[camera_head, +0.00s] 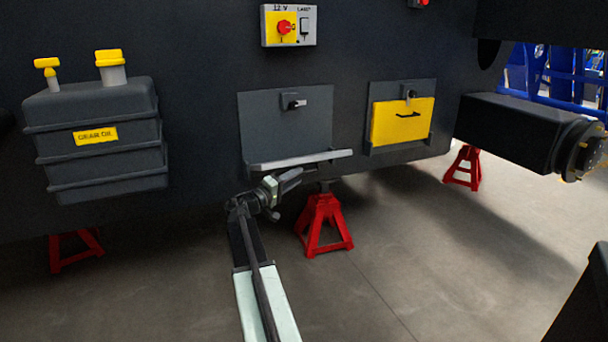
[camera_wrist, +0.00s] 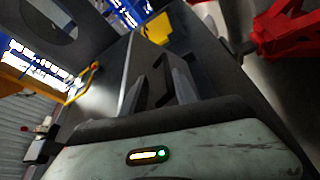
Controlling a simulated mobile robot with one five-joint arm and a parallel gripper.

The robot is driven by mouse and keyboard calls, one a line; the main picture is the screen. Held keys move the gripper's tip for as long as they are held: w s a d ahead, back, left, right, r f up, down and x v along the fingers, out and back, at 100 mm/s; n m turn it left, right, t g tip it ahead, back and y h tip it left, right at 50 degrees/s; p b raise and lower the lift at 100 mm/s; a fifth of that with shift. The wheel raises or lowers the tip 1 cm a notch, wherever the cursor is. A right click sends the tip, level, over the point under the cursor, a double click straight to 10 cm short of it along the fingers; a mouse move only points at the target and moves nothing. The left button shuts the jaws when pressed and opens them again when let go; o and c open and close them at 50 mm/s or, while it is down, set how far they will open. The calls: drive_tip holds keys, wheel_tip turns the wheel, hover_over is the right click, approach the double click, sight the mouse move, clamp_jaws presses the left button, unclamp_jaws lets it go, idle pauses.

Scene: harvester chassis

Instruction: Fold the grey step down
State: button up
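The grey step (camera_head: 300,160) shows in the head view as a light-edged ledge at the bottom of a dark grey plate (camera_head: 285,122) on the chassis side. It juts out from the plate, and its right end reaches past the plate; its exact angle is hard to tell. A small latch (camera_head: 293,103) sits near the plate's top. My gripper (camera_head: 292,181) is just below the step's front edge; whether they touch is unclear. In the wrist view my gripper (camera_wrist: 173,78) has its fingers apart with nothing clearly held between them.
A yellow flap (camera_head: 402,122) stands upright right of the step. A red stand (camera_head: 323,222) is below and right of my gripper. A gear oil tank (camera_head: 95,140) hangs at the left, and a switch box (camera_head: 289,25) is above. Floor (camera_head: 400,270) is clear at the front right.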

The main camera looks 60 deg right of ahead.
drive_tip(key=shift+w+a, duration=0.1)
drive_tip(key=shift+a, duration=0.45)
drive_tip(key=f+b+v, duration=0.1)
drive_tip(key=v, duration=0.8)
drive_tip(key=shift+b, duration=0.4)
drive_tip(key=shift+w+d, duration=0.1)
